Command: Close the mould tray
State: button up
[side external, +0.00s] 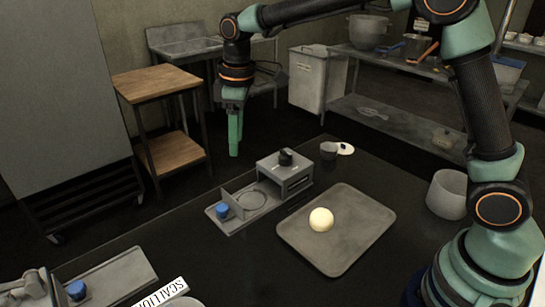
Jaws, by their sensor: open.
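The mould tray (228,224) is a grey sliding tray with a round recess (251,199) and a blue knob (222,211) at its left end. It extends out to the left from a grey housing (282,175) with a black knob (286,157) on top, so it stands open. My gripper (235,150) is open and empty, pointing down, and appears above and behind the tray, apart from it. From this side its fingers nearly overlap in the picture.
A grey flat tray (352,250) holding a pale ball (321,219) lies right of the housing. A small grey cup (328,150) stands behind it, and a grey pot (447,194) is at right. Another grey device with a blue knob (76,290) is at lower left.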

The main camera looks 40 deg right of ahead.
jog(key=n+g, duration=0.1)
jog(key=n, duration=0.1)
send_over(222, 206)
notch_tip(222, 206, down, 5)
notch_tip(222, 206, down, 13)
jog(key=shift+s+r, duration=0.1)
grip_shut()
dwell(1.5)
